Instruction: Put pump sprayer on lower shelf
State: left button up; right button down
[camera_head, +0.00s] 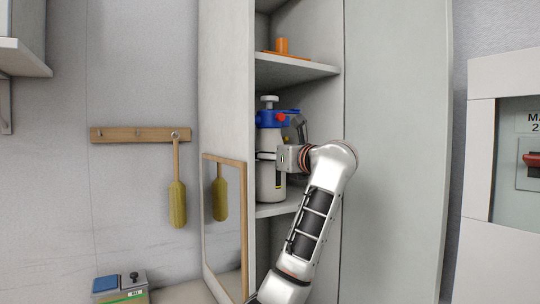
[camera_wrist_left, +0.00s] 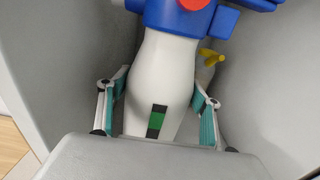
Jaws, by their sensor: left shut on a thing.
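The pump sprayer (camera_head: 270,182) has a white body, a blue collar with a red part, and a pale pump knob. It is upright inside the open cabinet, with its base at the lower shelf (camera_head: 282,209); I cannot tell whether it touches the shelf. My left gripper (camera_head: 273,157) is shut on the sprayer's body below the blue collar. In the left wrist view the sprayer (camera_wrist_left: 155,85) stands between the teal finger pads, with a black and green mark on it. My right gripper is not in view.
An upper shelf (camera_head: 290,68) holds an orange object (camera_head: 281,47). A yellow-handled object (camera_wrist_left: 208,57) is behind the sprayer. The cabinet door with a framed mirror (camera_head: 226,225) stands at the left, a tall panel (camera_head: 395,150) at the right. A brush (camera_head: 177,203) hangs on a rack.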

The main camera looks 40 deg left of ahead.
pick_arm(q)
jog(key=o, duration=1.8)
jog(key=shift+f, duration=0.15)
jog(key=shift+c, duration=0.2)
jog(key=v, duration=1.2)
jog(key=shift+r, duration=0.2)
